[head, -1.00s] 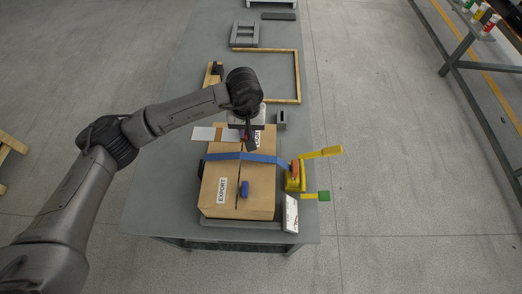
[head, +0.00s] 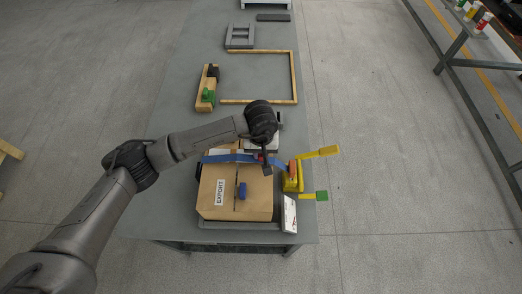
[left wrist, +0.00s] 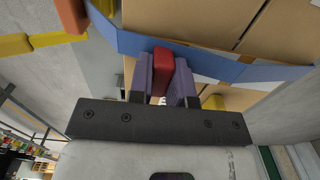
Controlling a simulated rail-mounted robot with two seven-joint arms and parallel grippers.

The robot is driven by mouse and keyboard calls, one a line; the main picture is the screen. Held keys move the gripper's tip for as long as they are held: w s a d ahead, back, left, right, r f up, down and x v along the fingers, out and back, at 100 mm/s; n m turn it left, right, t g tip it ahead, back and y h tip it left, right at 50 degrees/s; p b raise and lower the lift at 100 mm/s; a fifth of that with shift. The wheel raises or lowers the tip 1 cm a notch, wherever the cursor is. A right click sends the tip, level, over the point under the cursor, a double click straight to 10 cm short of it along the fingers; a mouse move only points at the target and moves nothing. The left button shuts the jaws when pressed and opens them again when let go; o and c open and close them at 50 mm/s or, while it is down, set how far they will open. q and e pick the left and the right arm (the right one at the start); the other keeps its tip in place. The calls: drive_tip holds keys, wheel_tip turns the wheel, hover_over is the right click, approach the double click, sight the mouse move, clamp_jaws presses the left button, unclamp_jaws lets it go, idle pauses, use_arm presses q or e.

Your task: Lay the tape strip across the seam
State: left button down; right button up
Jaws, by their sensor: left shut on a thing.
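A cardboard box (head: 217,207) marked EXPORT stands near the front of the grey table, its dark seam running front to back. The seam also shows in the left wrist view. A blue band (head: 219,158) crosses the box top; it passes just beyond my fingers in the left wrist view (left wrist: 225,64). My left gripper (head: 266,168) is over the box's back right part, shut on a small red piece (left wrist: 163,70) between purple fingers. My right gripper is not in view.
A yellow clamp (head: 291,183) with an orange part and yellow arms stands right of the box. A white card (head: 290,214) leans at its front right corner. A blue block (head: 242,190) sits on the box. A wooden frame (head: 297,75) lies farther back.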

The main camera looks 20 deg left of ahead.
use_arm(q)
drive_tip(key=shift+f+b, duration=0.2)
drive_tip(key=shift+b, duration=0.1)
drive_tip(key=c, duration=1.1)
unclamp_jaws()
drive_tip(key=shift+r, duration=0.1)
drive_tip(key=shift+o, duration=0.2)
wheel_tip(320, 180, up, 12)
drive_tip(key=shift+r+p, duration=0.2)
drive_tip(key=shift+p, duration=0.15)
